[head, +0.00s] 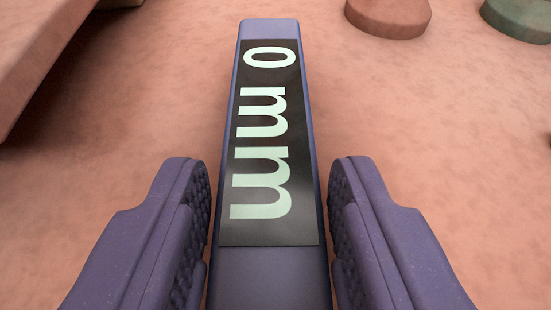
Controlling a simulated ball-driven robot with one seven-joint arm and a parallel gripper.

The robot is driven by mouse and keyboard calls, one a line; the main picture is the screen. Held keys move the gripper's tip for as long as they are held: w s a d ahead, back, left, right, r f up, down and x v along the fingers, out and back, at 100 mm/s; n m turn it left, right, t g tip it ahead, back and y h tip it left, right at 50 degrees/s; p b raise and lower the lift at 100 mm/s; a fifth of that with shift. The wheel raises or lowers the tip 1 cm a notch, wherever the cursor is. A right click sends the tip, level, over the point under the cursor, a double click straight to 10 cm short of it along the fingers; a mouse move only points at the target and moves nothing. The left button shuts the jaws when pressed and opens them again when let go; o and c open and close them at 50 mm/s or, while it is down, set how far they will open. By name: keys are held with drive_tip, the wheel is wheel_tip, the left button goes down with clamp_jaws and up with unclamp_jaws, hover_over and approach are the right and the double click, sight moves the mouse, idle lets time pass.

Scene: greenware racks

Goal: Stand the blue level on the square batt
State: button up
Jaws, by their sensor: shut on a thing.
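The blue level (270,278) is a long blue-violet bar with a black display reading "0 mm". It runs up the middle of the head view, away from me. My gripper (268,200) has one ribbed finger on each side of the level and is shut on it. The level's near end is cut off by the bottom edge of the picture. I cannot make out a square batt for certain; only the edge of a raised slab shows at the top left.
The raised pinkish slab (40,45) stands at the top left, with shadow beside it. A brown round piece (390,15) and a green round piece (520,18) sit at the top right.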

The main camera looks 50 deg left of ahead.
drive_tip(key=shift+r+p, duration=2)
drive_tip(key=shift+r, duration=0.8)
drive_tip(key=shift+f, duration=0.1)
drive_tip(key=s+a+r, duration=0.1)
drive_tip(key=a, duration=0.3)
drive_tip(key=s+a+r, duration=0.1)
drive_tip(key=a+r, duration=0.1)
drive_tip(key=a, duration=0.2)
drive_tip(key=s+a+r, duration=0.2)
drive_tip(key=a, duration=0.2)
drive_tip(key=shift+a+r+p, duration=0.2)
drive_tip(key=shift+a+p, duration=0.05)
drive_tip(key=shift+p, duration=0.15)
drive_tip(key=s+a+r, duration=0.3)
drive_tip(key=s+a, duration=0.3)
drive_tip(key=a, duration=0.2)
drive_tip(key=shift+n+g+y, duration=0.3)
drive_tip(key=shift+w+d+f+b, duration=0.1)
drive_tip(key=shift+f+b, duration=0.85)
drive_tip(key=shift+f, duration=0.7)
drive_tip(key=shift+w+d+f+b, duration=0.1)
drive_tip(key=shift+f+b, duration=0.8)
drive_tip(key=shift+f, duration=0.75)
drive_tip(key=shift+f+b, duration=0.95)
drive_tip(key=shift+f, duration=0.05)
drive_tip(key=o, duration=1.1)
